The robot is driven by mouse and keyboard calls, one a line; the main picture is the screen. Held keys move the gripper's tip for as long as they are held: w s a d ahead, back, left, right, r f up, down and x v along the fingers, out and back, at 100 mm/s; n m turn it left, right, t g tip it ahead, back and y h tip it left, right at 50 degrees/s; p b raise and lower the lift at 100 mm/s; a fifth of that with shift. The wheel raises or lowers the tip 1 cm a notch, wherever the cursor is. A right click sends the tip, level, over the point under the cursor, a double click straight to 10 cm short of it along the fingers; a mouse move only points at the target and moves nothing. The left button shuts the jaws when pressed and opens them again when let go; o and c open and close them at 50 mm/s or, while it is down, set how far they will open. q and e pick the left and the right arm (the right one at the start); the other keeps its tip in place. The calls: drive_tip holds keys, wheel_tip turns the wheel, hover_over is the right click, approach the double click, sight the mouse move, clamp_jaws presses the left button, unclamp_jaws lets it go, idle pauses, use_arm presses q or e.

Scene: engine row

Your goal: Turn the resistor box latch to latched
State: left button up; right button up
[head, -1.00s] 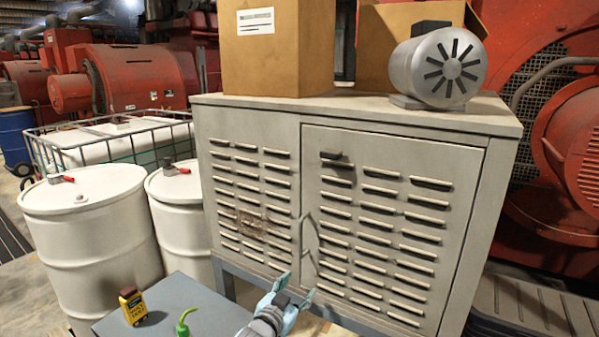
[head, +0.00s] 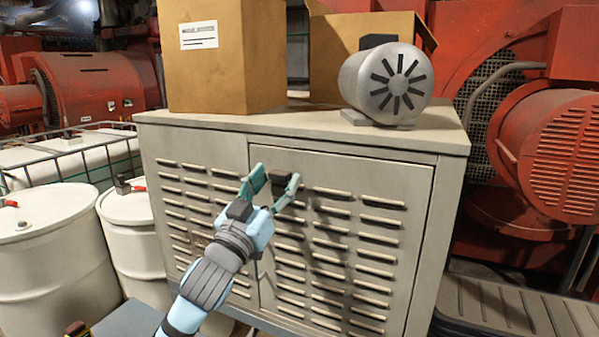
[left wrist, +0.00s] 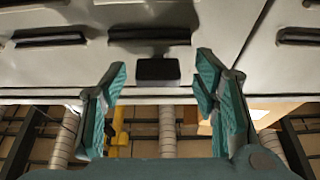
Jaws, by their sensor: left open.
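The resistor box is a beige louvred cabinet (head: 420,188) with a door on its right half. The latch (head: 286,182) is a small dark block near the door's top left corner. It also shows in the left wrist view (left wrist: 158,69), lying wider than tall. My left gripper (head: 276,177) is open in front of the latch, one finger on each side of it. In the left wrist view its teal fingers (left wrist: 160,78) stand apart with a gap on both sides of the latch. Contact is not visible. My right gripper is not in view.
A cardboard box (head: 225,70) and a grey motor (head: 385,85) stand on the cabinet top. White drums (head: 45,245) stand at the left. Red machinery (head: 545,150) is at the right. A grey table corner (head: 130,322) shows at the bottom.

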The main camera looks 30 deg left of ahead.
use_arm(q)
drive_tip(key=shift+w+r, duration=0.15)
drive_tip(key=shift+r, duration=0.05)
drive_tip(key=shift+s+r, duration=0.2)
drive_tip(key=shift+s, duration=0.25)
drive_tip(key=shift+c, duration=0.6)
drive_tip(key=shift+d, duration=0.1)
drive_tip(key=c, duration=1)
drive_tip(key=shift+c, duration=0.2)
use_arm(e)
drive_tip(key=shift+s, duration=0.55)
